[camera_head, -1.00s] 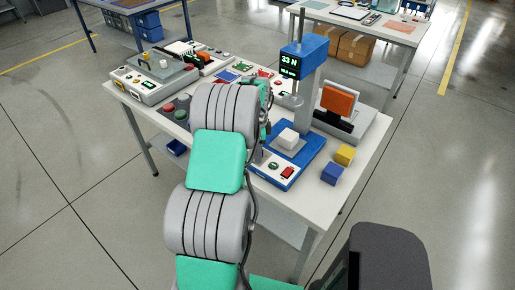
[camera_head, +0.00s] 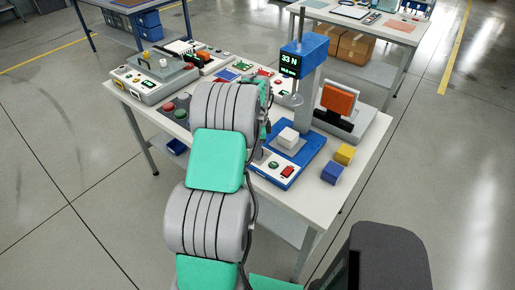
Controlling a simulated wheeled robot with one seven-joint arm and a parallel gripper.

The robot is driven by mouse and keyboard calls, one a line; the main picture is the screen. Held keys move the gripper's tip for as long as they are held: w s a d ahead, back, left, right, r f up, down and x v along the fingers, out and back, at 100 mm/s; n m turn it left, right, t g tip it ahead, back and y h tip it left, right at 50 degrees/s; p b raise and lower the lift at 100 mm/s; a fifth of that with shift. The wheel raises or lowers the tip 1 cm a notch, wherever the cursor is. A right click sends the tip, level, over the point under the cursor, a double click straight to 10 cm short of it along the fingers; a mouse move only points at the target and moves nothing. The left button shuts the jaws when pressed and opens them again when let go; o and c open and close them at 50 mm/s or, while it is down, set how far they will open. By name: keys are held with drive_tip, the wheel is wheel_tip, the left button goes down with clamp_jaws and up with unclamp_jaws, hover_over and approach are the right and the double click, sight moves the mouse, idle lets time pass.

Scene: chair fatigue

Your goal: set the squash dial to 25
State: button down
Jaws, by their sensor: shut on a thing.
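The blue squash press (camera_head: 309,152) stands near the right end of the white table, with a display (camera_head: 290,64) reading 33 N above a smaller line I cannot read. A white block (camera_head: 288,137) sits on its plate under the raised round presser (camera_head: 295,99). Its front panel holds a green button (camera_head: 274,165) and a red switch (camera_head: 288,171). My gripper (camera_head: 258,154) is mostly hidden behind my own arm, low at the left front of the press. It is shut at the squash dial's place; the dial and its setting are hidden.
An orange-padded device (camera_head: 338,101) stands right of the press. Yellow (camera_head: 344,154) and blue (camera_head: 332,173) cubes lie by the right edge. Other button panels (camera_head: 152,87) fill the table's left side. A second table (camera_head: 365,25) stands behind.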

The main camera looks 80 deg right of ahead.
drive_tip(key=n+b, duration=0.2)
drive_tip(key=n, duration=0.3)
drive_tip(key=shift+n, duration=0.3)
drive_tip(key=n+b, duration=0.2)
drive_tip(key=n, duration=0.4)
drive_tip(key=n+b, duration=0.1)
drive_tip(key=n, duration=0.5)
drive_tip(key=shift+n, duration=0.3)
drive_tip(key=n, duration=0.5)
drive_tip(key=shift+r+n+b, duration=0.1)
drive_tip(key=shift+n+b, duration=0.2)
drive_tip(key=c, duration=0.9)
unclamp_jaws()
